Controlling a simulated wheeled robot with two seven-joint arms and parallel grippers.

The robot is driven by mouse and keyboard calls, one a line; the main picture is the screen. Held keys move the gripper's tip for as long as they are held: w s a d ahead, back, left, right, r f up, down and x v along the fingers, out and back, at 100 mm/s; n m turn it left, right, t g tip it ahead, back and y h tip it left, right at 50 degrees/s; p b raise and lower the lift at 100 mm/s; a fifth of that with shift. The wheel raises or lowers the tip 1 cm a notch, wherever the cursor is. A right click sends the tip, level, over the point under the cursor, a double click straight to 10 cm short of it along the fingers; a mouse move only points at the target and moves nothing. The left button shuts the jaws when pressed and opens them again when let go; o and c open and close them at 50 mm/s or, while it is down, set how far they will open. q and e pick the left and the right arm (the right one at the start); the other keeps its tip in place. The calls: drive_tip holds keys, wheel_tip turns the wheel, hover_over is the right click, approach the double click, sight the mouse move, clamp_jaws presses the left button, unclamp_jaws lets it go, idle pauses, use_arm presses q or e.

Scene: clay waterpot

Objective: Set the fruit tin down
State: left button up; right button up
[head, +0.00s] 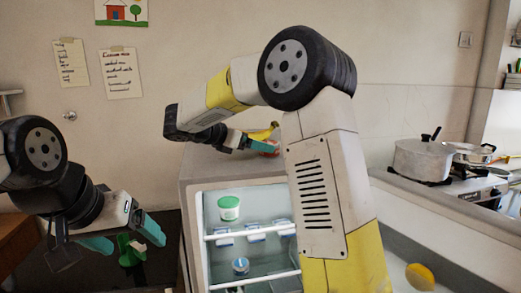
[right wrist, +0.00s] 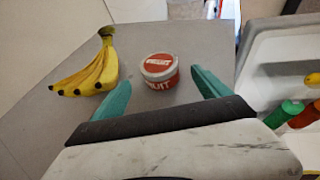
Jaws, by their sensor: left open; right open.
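The fruit tin (right wrist: 159,72), white with a red lid and red label, stands upright on the grey top of the fridge (right wrist: 190,28) in the right wrist view. My right gripper (right wrist: 160,80) is open, its teal fingers either side of the tin's near end, with gaps between them and the tin. In the head view the right gripper (head: 255,143) is over the fridge top, and only a red sliver of the tin (head: 270,154) shows behind it.
Bananas (right wrist: 92,72) lie left of the tin on the fridge top. The open fridge holds a green-lidded tub (head: 229,208) and other containers. A pot (head: 422,158) stands on the stove at the right. A green object (head: 130,252) is near the left gripper.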

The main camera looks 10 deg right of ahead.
drive_tip(key=x, duration=0.6)
drive_tip(key=shift+w+d+r, duration=0.1)
drive_tip(key=shift+d, duration=0.2)
drive_tip(key=shift+c, duration=0.2)
drive_tip(key=c, duration=1.8)
drive_tip(key=shift+r, duration=0.1)
drive_tip(key=shift+c, duration=0.2)
